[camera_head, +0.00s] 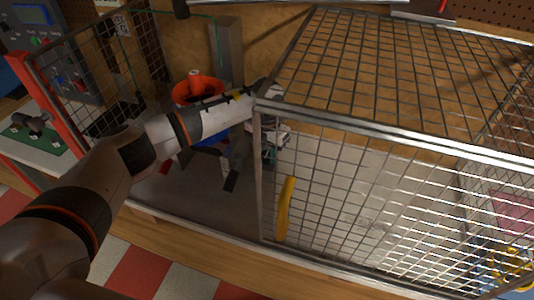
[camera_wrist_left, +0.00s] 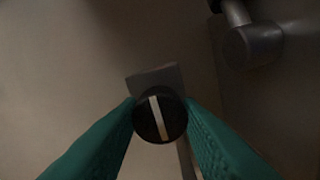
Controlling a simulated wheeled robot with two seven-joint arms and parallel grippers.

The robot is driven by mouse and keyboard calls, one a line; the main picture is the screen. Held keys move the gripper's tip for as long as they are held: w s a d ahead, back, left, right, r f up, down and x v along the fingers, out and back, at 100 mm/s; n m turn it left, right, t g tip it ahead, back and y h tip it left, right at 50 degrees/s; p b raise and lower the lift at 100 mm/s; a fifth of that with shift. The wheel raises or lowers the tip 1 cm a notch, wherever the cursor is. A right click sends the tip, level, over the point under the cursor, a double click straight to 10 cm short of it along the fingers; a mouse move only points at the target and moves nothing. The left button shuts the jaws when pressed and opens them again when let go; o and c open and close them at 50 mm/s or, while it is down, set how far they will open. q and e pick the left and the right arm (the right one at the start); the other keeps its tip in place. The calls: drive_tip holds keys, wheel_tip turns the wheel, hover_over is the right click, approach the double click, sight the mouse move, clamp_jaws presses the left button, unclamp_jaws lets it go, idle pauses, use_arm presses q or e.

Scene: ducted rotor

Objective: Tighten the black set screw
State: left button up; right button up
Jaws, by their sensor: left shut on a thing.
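The black set screw (camera_wrist_left: 160,115) shows in the left wrist view as a round black knob with a white line across its face. The line is near upright, its top leaning slightly left. My left gripper (camera_head: 270,157) reaches in from the left and is partly hidden behind the wire mesh in the head view. Its teal fingers are closed on both sides of the knob in the left wrist view. A grey metal block (camera_wrist_left: 155,78) sits behind the knob. I cannot make out the screw in the head view. My right gripper is in neither view.
An orange ring-shaped duct (camera_head: 180,96) stands behind my left forearm. A metal rod with a rounded end (camera_wrist_left: 255,42) is at upper right in the wrist view.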

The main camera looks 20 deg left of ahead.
use_arm(q)
drive_tip(key=o, duration=1)
drive_tip(key=shift+c, duration=0.2)
wheel_tip(320, 180, up, 12)
drive_tip(key=b, duration=0.4)
